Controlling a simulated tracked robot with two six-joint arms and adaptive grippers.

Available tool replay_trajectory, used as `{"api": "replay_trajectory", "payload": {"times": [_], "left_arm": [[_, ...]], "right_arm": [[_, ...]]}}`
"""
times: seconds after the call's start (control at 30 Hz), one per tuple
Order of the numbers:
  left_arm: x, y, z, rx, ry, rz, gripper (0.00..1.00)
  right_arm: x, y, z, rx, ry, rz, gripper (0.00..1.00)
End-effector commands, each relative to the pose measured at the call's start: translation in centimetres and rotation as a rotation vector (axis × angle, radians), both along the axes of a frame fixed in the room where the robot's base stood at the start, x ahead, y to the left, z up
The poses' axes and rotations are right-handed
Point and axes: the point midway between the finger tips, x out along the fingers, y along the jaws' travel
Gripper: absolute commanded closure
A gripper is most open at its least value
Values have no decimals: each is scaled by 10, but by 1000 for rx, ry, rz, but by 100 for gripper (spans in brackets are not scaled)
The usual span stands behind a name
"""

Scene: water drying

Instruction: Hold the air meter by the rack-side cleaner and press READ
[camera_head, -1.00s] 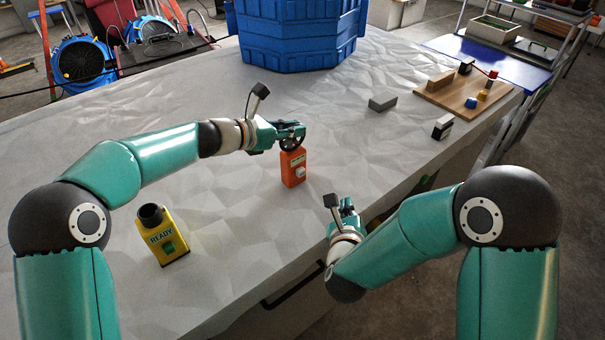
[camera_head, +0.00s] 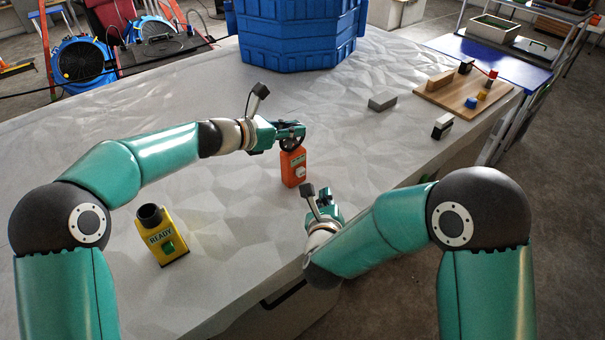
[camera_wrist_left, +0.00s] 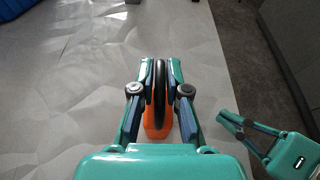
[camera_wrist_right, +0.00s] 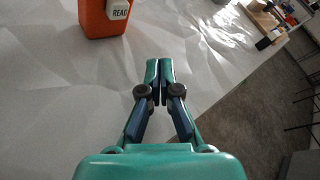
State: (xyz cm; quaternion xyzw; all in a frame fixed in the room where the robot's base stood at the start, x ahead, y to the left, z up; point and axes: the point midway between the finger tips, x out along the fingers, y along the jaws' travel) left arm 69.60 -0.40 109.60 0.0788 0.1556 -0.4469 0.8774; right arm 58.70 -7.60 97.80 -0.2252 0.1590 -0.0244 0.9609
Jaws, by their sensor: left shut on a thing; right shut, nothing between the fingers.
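The orange air meter (camera_head: 293,168) stands on the grey table in the head view, with a dark ring on top. My left gripper (camera_head: 296,133) is shut on that ring; in the left wrist view the black ring (camera_wrist_left: 160,85) sits between the fingers, with the orange body below. My right gripper (camera_head: 318,194) is shut and empty, in front of the meter and apart from it. In the right wrist view the meter (camera_wrist_right: 95,20) is at the top left with its pale READ button (camera_wrist_right: 118,9), beyond the shut right fingertips (camera_wrist_right: 159,64).
A yellow device marked READY (camera_head: 163,236) stands at the left front. A blue tub (camera_head: 298,35) stands at the back. A grey block (camera_head: 382,101), a black-and-white block (camera_head: 442,126) and a wooden board (camera_head: 455,98) with small items lie at the right.

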Motion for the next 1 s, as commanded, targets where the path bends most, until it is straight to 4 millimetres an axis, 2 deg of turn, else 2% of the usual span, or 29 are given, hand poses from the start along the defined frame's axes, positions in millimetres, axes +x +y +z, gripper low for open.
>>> {"api": "replay_trajectory", "payload": {"times": [0.2, 0.4, 1.0], "left_arm": [[0, 0, 1, -1, -1, 0, 100], [0, 0, 1, -1, -1, 0, 100], [0, 0, 0, -1, -1, 0, 100]], "right_arm": [[24, 18, 0, 1, -1, 1, 100], [39, 28, 0, 1, 0, 0, 100], [43, 32, 0, 0, 0, 0, 100]]}}
